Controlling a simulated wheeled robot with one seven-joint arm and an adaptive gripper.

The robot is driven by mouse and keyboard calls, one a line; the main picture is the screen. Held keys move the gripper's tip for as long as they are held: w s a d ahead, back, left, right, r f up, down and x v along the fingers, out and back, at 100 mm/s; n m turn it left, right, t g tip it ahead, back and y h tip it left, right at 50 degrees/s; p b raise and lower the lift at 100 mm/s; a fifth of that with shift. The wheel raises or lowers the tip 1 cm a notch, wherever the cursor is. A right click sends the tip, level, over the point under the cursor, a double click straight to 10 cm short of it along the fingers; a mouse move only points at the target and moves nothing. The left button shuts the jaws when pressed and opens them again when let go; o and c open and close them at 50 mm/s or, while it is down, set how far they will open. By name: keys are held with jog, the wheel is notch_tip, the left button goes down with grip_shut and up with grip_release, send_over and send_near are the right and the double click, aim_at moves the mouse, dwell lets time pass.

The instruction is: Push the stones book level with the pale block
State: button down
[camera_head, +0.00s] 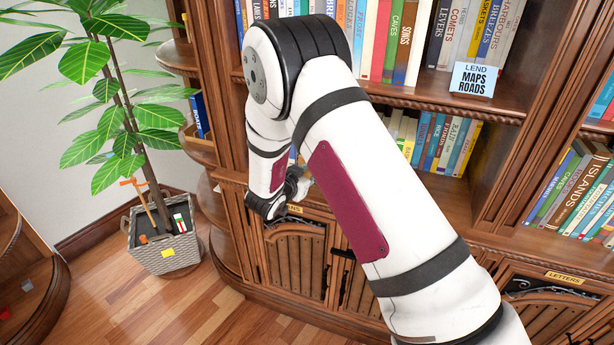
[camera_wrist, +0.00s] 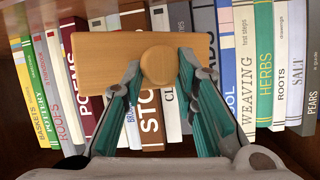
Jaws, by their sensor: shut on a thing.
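In the wrist view, my gripper (camera_wrist: 160,72) is shut on the round knob of a pale wooden block (camera_wrist: 110,60). The block lies crosswise in front of a row of upright books. In the head view, my arm hides the stones book, the block and most of my gripper.
Books stand close on both sides, including the red poems book (camera_wrist: 82,70) and the weaving book (camera_wrist: 247,80). In the head view, a lend sign (camera_head: 473,80) stands on the shelf edge. A potted plant (camera_head: 160,240) stands at left. Floor (camera_head: 150,305) is clear in front.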

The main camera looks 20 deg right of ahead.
jog(key=s+a+p, duration=0.3)
jog(key=s+a, duration=0.1)
jog(key=s, duration=0.1)
jog(key=shift+s, duration=0.3)
dwell(0.4)
